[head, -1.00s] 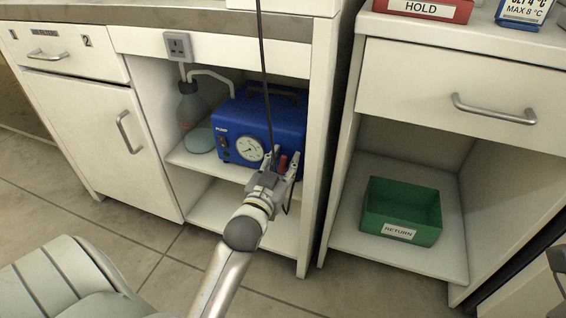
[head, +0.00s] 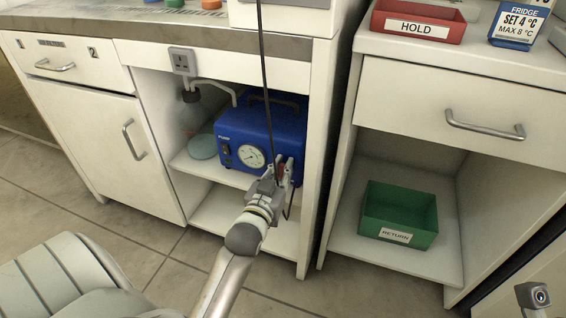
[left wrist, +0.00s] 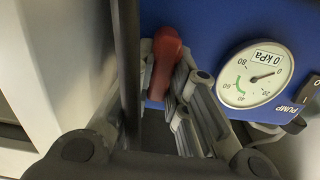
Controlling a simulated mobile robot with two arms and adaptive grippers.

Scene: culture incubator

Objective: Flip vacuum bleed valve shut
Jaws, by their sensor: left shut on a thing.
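The blue vacuum pump (head: 232,124) stands on the cabinet's upper shelf. Its round white gauge (head: 251,156) also shows in the left wrist view (left wrist: 254,75), with its needle near 0. The bleed valve's red lever (left wrist: 165,58) stands out at the pump front, slightly tilted in the wrist view. My left gripper (head: 280,168) is at the pump's front right, shut on the red lever. Its fingers (left wrist: 172,85) lie on both sides of the lever and hide its lower part.
A flask (head: 200,143) with tubing stands left of the pump. A dark cable (head: 265,75) hangs in front of it. The cabinet's right wall (head: 318,150) is close to my left gripper. A green RETURN bin (head: 399,215) sits in the right cabinet.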

